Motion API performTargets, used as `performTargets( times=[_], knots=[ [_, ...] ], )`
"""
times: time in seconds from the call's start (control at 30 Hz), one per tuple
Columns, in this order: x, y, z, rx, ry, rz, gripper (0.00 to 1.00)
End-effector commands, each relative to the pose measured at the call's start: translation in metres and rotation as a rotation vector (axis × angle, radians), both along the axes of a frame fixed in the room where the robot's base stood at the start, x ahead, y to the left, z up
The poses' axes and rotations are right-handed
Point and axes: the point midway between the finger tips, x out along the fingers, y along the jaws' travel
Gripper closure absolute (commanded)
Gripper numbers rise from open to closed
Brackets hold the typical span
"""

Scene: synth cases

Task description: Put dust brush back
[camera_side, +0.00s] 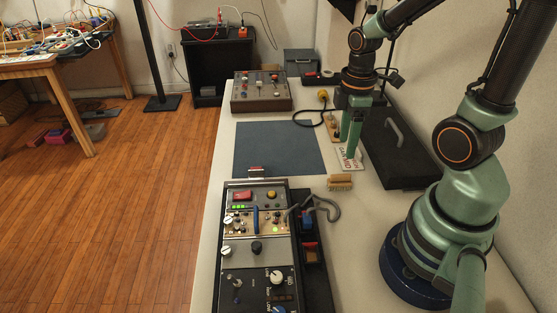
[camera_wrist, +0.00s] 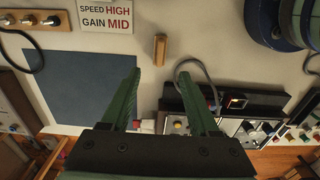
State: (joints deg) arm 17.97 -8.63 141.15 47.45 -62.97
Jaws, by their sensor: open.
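A small wooden block (camera_side: 340,182), possibly the dust brush, lies on the pale bench right of the blue mat; bristles cannot be made out. In the wrist view the wooden block (camera_wrist: 160,48) appears just beyond my fingertips, roughly centred between them. My gripper (camera_side: 350,153) points down over the bench near the printed card, behind the block in the side view. Its green fingers are apart and empty in the wrist view (camera_wrist: 159,73). A black tray (camera_side: 319,282) beside the control panel holds a blue item (camera_side: 307,221) and a red-and-wooden item (camera_side: 311,252), whose kinds are unclear.
The blue mat (camera_side: 278,148) is bare. A control panel (camera_side: 240,262) with knobs fills the near bench; a grey cable (camera_side: 328,207) loops beside it. A card (camera_wrist: 105,15) reads "SPEED HIGH GAIN MID". A black case (camera_side: 395,150) stands at the right; a knobbed box (camera_side: 261,97) is behind.

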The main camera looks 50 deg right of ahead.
Motion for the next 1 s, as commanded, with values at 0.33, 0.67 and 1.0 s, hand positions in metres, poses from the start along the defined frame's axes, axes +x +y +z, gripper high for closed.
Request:
performTargets(
  times=[0.33, 0.67, 1.0],
  knots=[
    [0.018, 0.02, 0.043, -0.018, -0.141, -0.196, 0.39],
    [0.034, 0.071, 0.115, 0.131, -0.424, -0.66, 0.39],
    [0.034, 0.082, 0.128, 0.195, -0.466, -0.772, 0.39]
  ],
)
